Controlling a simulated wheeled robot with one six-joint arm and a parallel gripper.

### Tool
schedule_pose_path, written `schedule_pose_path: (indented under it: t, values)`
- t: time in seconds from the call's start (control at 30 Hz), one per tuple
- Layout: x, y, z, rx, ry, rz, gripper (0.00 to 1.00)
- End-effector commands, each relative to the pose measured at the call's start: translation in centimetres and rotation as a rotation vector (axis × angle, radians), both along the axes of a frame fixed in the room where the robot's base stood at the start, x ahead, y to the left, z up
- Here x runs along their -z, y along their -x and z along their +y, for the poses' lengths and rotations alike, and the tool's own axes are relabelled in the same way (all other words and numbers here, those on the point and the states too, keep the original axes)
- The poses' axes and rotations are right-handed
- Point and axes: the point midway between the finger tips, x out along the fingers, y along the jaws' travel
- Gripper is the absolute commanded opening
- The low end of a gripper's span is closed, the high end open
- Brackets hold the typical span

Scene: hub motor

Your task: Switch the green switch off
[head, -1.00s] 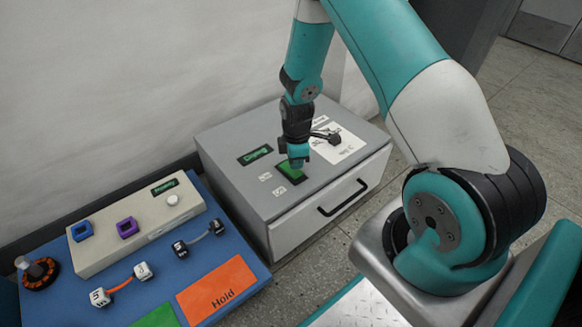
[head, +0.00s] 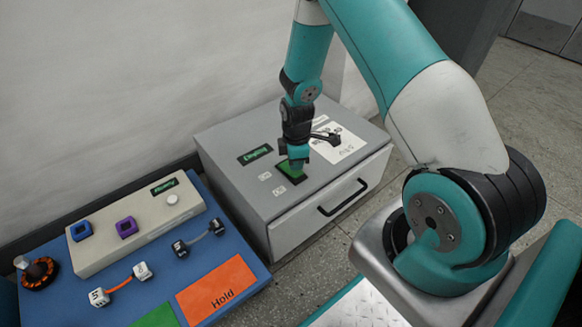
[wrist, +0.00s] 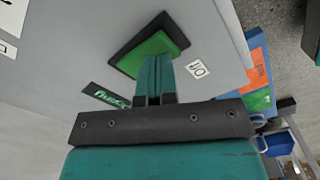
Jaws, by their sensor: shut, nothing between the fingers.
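The green switch (head: 287,172) is a green rocker in a black frame on top of a grey box with a drawer. In the wrist view the green switch (wrist: 147,50) lies just ahead of my fingertips. My gripper (head: 298,164) is shut and empty, pointing down at the switch. In the wrist view my gripper (wrist: 154,62) overlaps the near edge of the green rocker. I cannot tell whether the fingertips touch it. The gripper partly hides the switch in both views. Small labels (head: 279,190) sit left of the switch.
The grey box (head: 230,185) has a dark display (head: 255,154) and a black drawer handle (head: 343,198). To its left a blue table (head: 165,268) holds a beige panel (head: 140,225), dumbbell-like linked cubes, and an orange Hold area (head: 217,290). A wall stands behind.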

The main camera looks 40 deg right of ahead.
Motion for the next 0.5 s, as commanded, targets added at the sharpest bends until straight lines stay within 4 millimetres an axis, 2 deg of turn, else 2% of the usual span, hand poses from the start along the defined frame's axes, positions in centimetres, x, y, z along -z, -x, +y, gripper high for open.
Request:
schedule_pose_path:
  t: [0.5]
  values:
    - [0.83, -0.02, 0.00, 0.000, 0.000, 0.000, 0.00]
